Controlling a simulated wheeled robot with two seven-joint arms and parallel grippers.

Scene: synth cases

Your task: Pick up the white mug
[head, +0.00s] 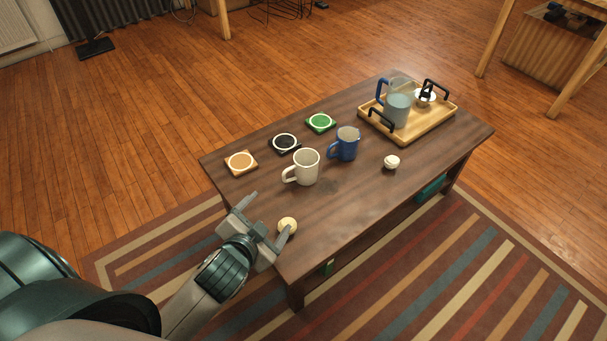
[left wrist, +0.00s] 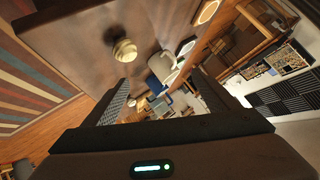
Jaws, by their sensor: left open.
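The white mug (head: 307,167) stands upright on the dark wooden table (head: 350,205), its handle toward the lower left. In the left wrist view, a pale shape beyond the fingers, beside a blue one, may be this mug, but it is too small to be sure. My left gripper (head: 271,212) is open and empty near the table's front-left edge. It is below and left of the mug in the head view, clearly apart from it. Its two fingers also show in the left wrist view (left wrist: 165,101). My right gripper is not in view.
A small cream round object (head: 287,224) is beside one left finger. A blue mug (head: 347,145) stands just right of the white mug. Coasters, orange (head: 241,162), black (head: 285,143) and green (head: 320,122), lie behind. A small white object (head: 391,162) and a tray (head: 433,118) with a jug (head: 397,110) are further right.

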